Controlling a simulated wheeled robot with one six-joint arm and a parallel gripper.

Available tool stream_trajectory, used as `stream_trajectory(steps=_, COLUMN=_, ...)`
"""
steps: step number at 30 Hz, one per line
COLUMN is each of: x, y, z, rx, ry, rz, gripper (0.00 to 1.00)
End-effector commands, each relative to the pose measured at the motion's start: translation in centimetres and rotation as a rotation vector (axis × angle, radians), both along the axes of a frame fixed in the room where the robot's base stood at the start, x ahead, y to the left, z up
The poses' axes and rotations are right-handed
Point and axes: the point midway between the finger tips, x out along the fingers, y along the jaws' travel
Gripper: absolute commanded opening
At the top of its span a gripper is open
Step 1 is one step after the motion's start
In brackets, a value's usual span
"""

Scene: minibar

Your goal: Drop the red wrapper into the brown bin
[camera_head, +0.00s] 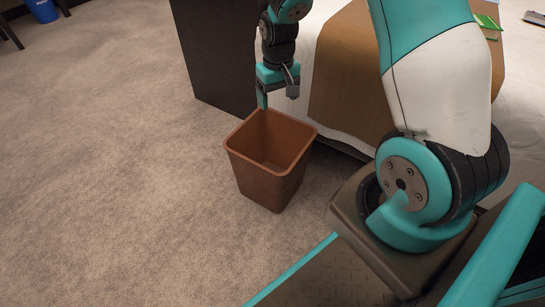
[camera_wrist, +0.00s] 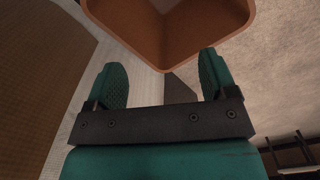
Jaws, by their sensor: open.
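The brown bin (camera_head: 272,172) stands upright on the carpet in the middle of the head view, its mouth open upward. Its rim and inner walls also fill the top of the wrist view (camera_wrist: 190,38). No red wrapper shows in either view; part of the bin's floor is hidden. My gripper (camera_head: 278,97) is just above the far rim of the bin, pointing down. In the wrist view, its two green fingers (camera_wrist: 163,66) are spread apart with nothing between them.
A dark cabinet side (camera_head: 215,60) stands behind the bin. A bed with a brown runner (camera_head: 340,75) is to its right, with green items (camera_head: 487,22) on top. A blue bin (camera_head: 42,10) sits far left. The carpet (camera_head: 110,170) to the left is clear.

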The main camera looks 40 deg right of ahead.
Motion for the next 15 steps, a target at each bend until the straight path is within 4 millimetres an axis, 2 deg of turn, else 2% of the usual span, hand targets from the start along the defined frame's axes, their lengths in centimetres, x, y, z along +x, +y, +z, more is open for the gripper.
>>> stream_trajectory(steps=1, x=0.0, y=0.0, z=2.3, rx=0.000, ry=-0.002, rz=0.000, gripper=0.78)
stream_trajectory(steps=6, x=0.1, y=0.0, z=6.3, rx=-0.001, ry=-0.003, rz=0.000, gripper=0.78)
stream_trajectory(steps=10, x=0.0, y=0.0, z=8.5, rx=0.000, ry=-0.002, rz=0.000, gripper=0.78)
stream_trajectory(steps=15, x=0.0, y=0.0, z=9.9, rx=0.000, ry=0.000, rz=0.000, gripper=0.78)
